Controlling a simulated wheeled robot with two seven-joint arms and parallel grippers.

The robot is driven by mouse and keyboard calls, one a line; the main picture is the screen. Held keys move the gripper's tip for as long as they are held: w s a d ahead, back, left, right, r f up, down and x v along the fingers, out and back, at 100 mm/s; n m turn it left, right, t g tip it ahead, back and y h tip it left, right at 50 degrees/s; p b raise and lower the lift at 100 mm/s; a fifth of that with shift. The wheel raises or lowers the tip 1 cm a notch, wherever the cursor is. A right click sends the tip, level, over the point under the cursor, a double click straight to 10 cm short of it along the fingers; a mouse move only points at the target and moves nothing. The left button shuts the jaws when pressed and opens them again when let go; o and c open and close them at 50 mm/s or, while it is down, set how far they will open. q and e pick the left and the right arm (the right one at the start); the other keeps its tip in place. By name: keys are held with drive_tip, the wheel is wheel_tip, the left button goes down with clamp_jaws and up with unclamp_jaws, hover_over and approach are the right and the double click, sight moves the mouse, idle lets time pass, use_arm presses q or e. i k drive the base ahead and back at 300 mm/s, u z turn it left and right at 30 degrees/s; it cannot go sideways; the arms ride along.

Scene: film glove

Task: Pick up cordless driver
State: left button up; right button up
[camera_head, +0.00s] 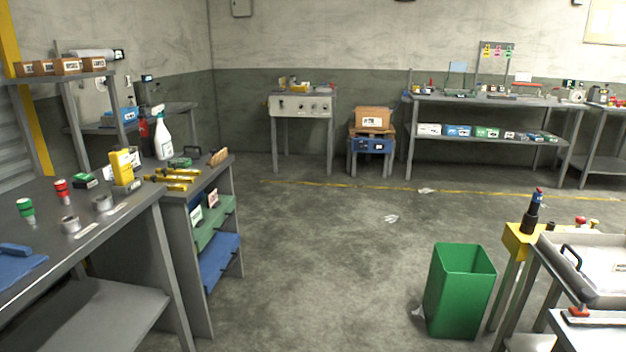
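No thing here can be told for certain as the cordless driver. A dark upright tool (531,214) with a blue and red top stands on a yellow stand (519,240) at the right; it may be the driver, but it is too small to tell. Neither of my grippers shows in the head view.
A grey workbench (120,222) with small parts stands at the left. A green bin (460,290) stands on the floor at the right, left of a metal tray (590,296). A long bench (490,100) lines the back wall. The middle floor is open, with scraps of litter.

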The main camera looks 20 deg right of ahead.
sight(535, 203)
drive_tip(key=z, duration=0.45)
drive_tip(key=i, duration=2.35)
drive_tip(key=z, duration=1.55)
drive_tip(key=i, duration=1.35)
drive_tip(key=z, duration=1.45)
